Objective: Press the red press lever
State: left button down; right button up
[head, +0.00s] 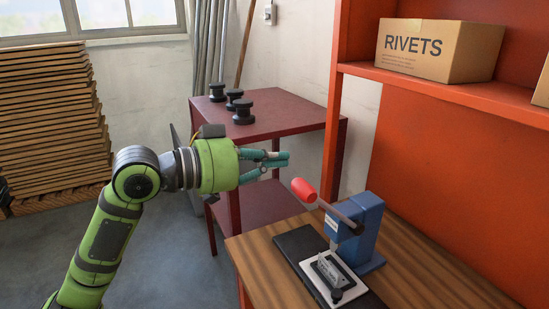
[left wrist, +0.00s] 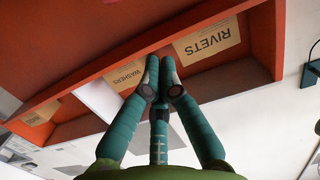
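The red press lever (head: 304,190) has a red rounded grip on a dark bar. It juts up and left from the blue press (head: 367,228) on the wooden bench. My left gripper (head: 286,160) is left of and a little above the red grip, apart from it, pointing right. Its teal fingers are together and hold nothing; the fingertips (left wrist: 159,77) also meet in the left wrist view. A small red patch at the top edge of that view is too cut off to identify. My right gripper is in neither view.
A dark red table (head: 285,119) with several black knobs stands behind my left gripper. An orange shelf (head: 440,92) with a RIVETS box (head: 437,50) rises behind the press. A black mat (head: 298,245) with a metal fixture (head: 333,272) lies before the press. Stacked wood (head: 50,125) stands far left.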

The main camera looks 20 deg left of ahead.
pick_arm(q)
jog(key=p, duration=0.4)
send_over(301, 185)
jog(key=x, duration=0.2)
jog(key=shift+d, duration=0.1)
jog(key=f, duration=0.2)
jog(key=s+a+f, duration=0.1)
jog(key=shift+s+f, duration=0.1)
jog(key=shift+f, duration=0.05)
jog(key=shift+s+a+f, duration=0.25)
jog(key=shift+f, duration=0.15)
jog(key=shift+d, duration=0.1)
jog(key=shift+w+f, duration=0.1)
